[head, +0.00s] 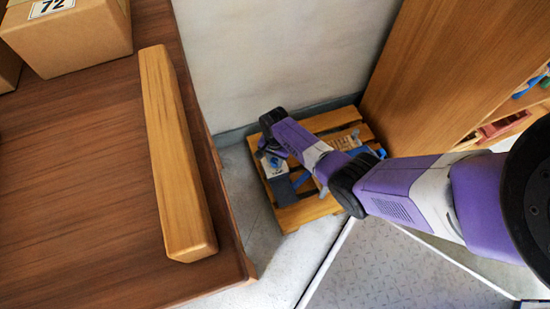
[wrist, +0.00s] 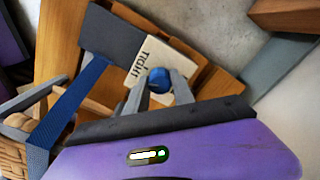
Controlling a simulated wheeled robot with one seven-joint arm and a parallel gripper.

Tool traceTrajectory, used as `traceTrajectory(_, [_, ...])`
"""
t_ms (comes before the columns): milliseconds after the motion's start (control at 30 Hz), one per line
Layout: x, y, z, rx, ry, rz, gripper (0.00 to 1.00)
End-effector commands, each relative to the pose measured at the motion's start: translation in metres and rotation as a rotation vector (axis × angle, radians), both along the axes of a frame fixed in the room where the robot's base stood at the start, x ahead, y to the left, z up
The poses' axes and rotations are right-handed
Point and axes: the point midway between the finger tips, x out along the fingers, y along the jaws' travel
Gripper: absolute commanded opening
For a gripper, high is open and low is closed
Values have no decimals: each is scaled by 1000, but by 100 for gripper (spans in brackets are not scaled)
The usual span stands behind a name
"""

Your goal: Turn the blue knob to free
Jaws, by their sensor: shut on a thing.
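The blue knob (wrist: 157,87) is round and shows in the wrist view between the two grey fingers of my gripper (wrist: 158,78). My gripper is shut on it, one finger on each side. Beside the knob is a cream plate (wrist: 147,58) with dark lettering that reads like "tight", upside down in this view. I see no "free" mark in the wrist view, and the knob's pointing direction cannot be told. In the head view my arm reaches down over the slatted wooden platform (head: 290,216) and covers much of it.
A blue strap (wrist: 72,106), a dark grey piece (wrist: 112,38) and a wicker basket (wrist: 14,152) lie close to my gripper. A brown table (head: 75,200) with a wooden beam (head: 178,170) and cardboard box (head: 75,40) stands left. A wooden shelf (head: 450,65) stands right.

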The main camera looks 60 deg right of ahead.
Motion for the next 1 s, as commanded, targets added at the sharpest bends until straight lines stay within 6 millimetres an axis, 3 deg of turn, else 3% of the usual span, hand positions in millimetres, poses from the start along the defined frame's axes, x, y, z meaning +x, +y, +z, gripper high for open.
traceTrajectory(1000, [0,1,0,1,2,965,0])
